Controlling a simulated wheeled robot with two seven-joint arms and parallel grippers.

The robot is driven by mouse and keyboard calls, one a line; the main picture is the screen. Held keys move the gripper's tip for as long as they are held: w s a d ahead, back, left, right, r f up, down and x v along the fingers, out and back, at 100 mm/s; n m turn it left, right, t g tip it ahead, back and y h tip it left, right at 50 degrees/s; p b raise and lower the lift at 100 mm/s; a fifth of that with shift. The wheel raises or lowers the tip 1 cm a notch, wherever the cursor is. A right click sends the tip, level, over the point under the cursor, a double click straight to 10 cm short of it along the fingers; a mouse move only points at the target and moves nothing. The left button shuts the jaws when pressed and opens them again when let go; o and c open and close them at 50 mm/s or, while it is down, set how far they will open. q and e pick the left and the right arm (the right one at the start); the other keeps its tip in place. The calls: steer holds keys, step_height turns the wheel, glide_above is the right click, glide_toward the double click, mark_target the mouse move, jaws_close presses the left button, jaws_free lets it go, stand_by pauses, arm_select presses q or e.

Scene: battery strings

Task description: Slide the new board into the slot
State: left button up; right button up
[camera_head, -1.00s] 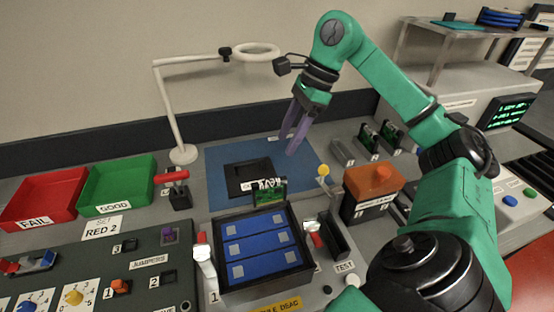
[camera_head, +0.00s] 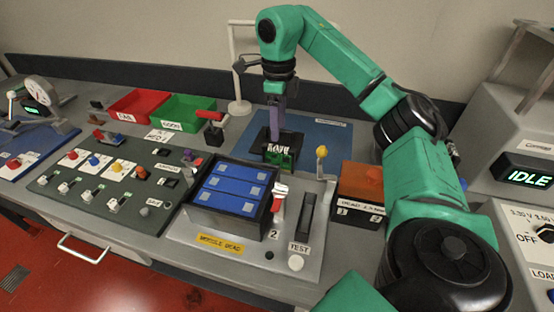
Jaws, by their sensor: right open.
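A small green board (camera_head: 279,158) stands upright behind the blue battery module (camera_head: 228,190), by a black holder (camera_head: 293,143) on the blue mat. White lettering on its top edge is hard to read. My right gripper (camera_head: 275,132) is open and points down, its purple fingers just above and behind the board. I cannot tell whether they touch it or the holder. A dark narrow slot (camera_head: 307,213) is in the grey fixture, right of the module, above the TEST label. My left gripper is not in view.
An orange-topped bin (camera_head: 362,183) marked DEAD stands right of the fixture. Red (camera_head: 137,104) and green (camera_head: 190,112) trays lie back left. A lamp stand (camera_head: 238,70) stands behind.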

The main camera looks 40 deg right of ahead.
mark_target(280, 147)
steer(key=f, duration=0.4)
steer(key=shift+w+f, duration=0.35)
steer(key=f, duration=0.1)
steer(key=s+f+p, duration=0.1)
steer(key=f, duration=0.1)
steer(key=shift+s+f, duration=0.1)
steer(key=shift+s, duration=0.05)
step_height(280, 147, down, 3)
steer(key=shift+r, duration=0.2)
steer(key=shift+w+f, duration=0.1)
steer(key=shift+w, duration=0.15)
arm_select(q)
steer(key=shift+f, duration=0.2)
arm_select(e)
jaws_close()
